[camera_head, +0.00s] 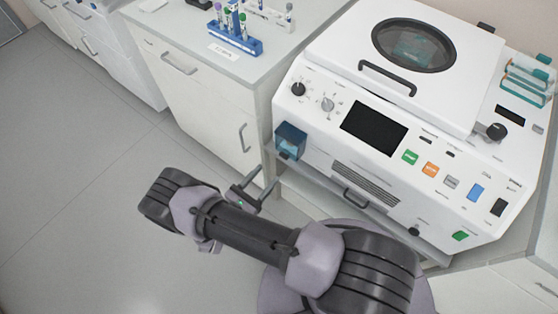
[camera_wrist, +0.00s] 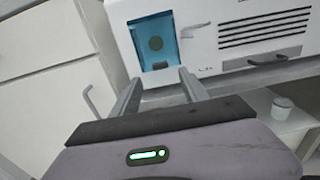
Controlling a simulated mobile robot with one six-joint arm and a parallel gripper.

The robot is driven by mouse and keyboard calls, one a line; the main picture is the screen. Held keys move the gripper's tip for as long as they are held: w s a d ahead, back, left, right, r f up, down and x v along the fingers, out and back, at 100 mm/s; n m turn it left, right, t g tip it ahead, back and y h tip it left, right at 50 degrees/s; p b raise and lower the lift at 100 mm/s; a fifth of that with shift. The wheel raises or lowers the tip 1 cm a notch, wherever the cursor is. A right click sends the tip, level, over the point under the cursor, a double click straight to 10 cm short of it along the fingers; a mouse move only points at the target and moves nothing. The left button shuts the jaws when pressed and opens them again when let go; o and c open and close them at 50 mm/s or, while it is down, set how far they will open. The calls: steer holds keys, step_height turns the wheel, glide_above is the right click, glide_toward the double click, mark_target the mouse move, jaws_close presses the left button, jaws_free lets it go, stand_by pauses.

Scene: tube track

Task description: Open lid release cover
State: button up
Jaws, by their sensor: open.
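The lid release cover (camera_head: 290,141) is a blue see-through box at the lower left of the white centrifuge's (camera_head: 330,142) front face. It looks shut, and a round grey shape shows behind it. In the wrist view the cover (camera_wrist: 153,42) lies at the upper middle, ahead of my fingers. My gripper (camera_head: 259,180) is open and empty, in front of and below the cover. In the wrist view my gripper's fingers (camera_wrist: 158,82) point toward the cover's lower edge. I cannot tell the exact gap, but no contact shows.
A dark screen (camera_head: 374,128), knobs and coloured buttons are on the centrifuge front. A dark handle (camera_head: 356,198) sits below the vent. A cabinet (camera_head: 205,105) with a blue tube rack (camera_head: 235,42) on top stands to the left. The floor (camera_head: 75,190) at left is clear.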

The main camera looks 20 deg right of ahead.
mark_target(283, 157)
steer(key=b+x, duration=0.1)
steer(key=x, duration=0.7)
jaws_close()
stand_by(1.1)
